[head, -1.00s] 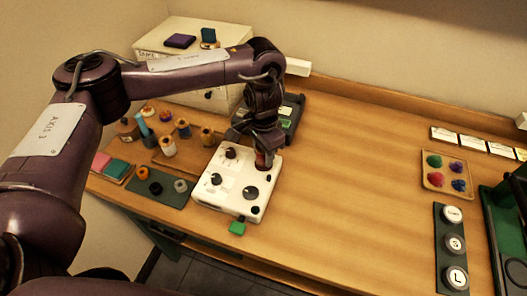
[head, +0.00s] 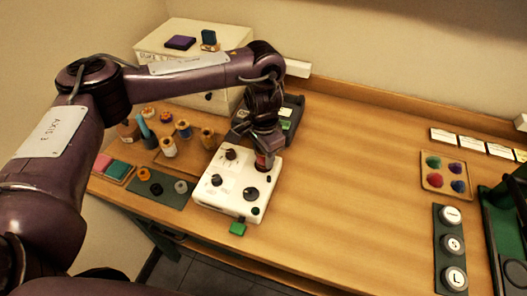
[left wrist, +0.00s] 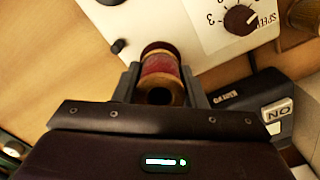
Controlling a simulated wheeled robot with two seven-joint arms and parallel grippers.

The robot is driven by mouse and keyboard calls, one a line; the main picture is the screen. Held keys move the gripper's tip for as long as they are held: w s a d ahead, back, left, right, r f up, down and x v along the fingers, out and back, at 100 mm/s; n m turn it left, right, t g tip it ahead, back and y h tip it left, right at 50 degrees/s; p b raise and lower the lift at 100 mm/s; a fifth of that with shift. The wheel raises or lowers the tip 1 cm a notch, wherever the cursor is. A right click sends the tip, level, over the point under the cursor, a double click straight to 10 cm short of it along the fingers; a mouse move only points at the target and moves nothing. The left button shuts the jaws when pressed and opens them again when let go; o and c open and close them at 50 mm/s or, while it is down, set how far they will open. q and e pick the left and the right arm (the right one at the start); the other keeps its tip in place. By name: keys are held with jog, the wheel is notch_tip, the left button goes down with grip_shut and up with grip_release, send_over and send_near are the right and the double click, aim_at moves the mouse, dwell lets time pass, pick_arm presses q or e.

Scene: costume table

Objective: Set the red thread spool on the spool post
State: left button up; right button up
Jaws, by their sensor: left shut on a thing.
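The red thread spool (head: 263,161) is at the far right corner of the white control box (head: 225,199). My left gripper (head: 262,153) points down there and is shut on the spool. In the left wrist view the red spool (left wrist: 161,70) sits between the two grey fingers (left wrist: 160,88), with its dark centre hole facing the camera. The spool post cannot be made out; the spool and gripper may hide it. I cannot tell whether the spool touches the box. My right gripper is out of view.
A dark device (head: 289,117) stands just behind the gripper. Several other spools (head: 168,146) stand on the left, near a green mat (head: 165,190). A tray of coloured pieces (head: 446,176) lies at right. The middle of the table is clear.

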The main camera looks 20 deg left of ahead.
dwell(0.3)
pick_arm(q)
jog(key=shift+p, duration=0.35)
jog(key=shift+f, duration=0.15)
dwell(0.5)
jog(key=shift+f+b, duration=0.3)
jog(key=shift+f, duration=0.15)
jog(key=o, duration=0.7)
